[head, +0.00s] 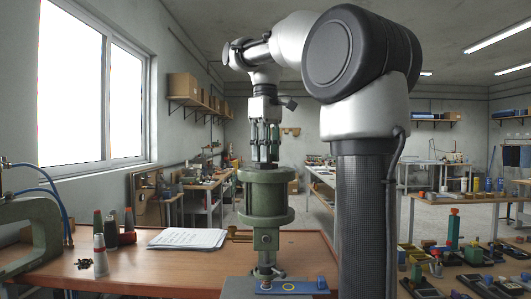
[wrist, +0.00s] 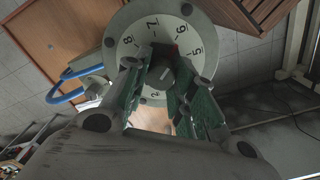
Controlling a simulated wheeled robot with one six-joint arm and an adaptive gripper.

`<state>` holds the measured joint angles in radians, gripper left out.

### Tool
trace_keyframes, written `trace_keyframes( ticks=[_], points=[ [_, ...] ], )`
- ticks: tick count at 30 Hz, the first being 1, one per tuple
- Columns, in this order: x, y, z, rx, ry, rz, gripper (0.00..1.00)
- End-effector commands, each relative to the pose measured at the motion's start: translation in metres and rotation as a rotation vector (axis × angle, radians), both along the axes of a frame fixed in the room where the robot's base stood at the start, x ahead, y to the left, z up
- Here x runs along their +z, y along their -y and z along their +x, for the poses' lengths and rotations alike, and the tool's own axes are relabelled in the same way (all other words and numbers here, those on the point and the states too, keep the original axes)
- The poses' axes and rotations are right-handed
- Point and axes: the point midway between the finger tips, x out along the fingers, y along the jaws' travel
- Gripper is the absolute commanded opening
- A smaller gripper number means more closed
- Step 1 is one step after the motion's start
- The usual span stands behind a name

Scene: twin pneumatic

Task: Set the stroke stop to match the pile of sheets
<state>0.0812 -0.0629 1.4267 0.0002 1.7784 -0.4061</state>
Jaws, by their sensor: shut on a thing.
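The green press (head: 265,198) stands upright on the bench with my gripper (head: 264,150) pointing down onto its top. In the wrist view my gripper (wrist: 163,82) is shut on a dark knob (wrist: 166,72) at the centre of a pale numbered dial (wrist: 127,42). The figures 8, 7, 6, 5 and 2 show; the fingers hide the others. A red mark beside the knob lies on the side of 7 and 6; its exact reading cannot be told. The pile of white sheets (head: 188,238) lies on the bench left of the press.
The wooden bench (head: 150,270) carries several small bottles (head: 111,231) and a green clamp-shaped frame (head: 35,232) with blue hoses at the left. A blue plate (head: 290,286) lies at the press's foot. A low table with blocks (head: 453,232) stands at the right.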

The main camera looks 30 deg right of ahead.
Motion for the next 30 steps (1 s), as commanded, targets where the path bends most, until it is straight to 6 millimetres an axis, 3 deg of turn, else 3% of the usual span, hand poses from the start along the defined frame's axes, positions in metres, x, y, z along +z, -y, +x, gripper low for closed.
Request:
trace_keyframes(
  ticks=[30],
  points=[
    [0.0011, 0.0028, -0.0001, -0.961, 0.004, 0.000, 0.02]
  ],
)
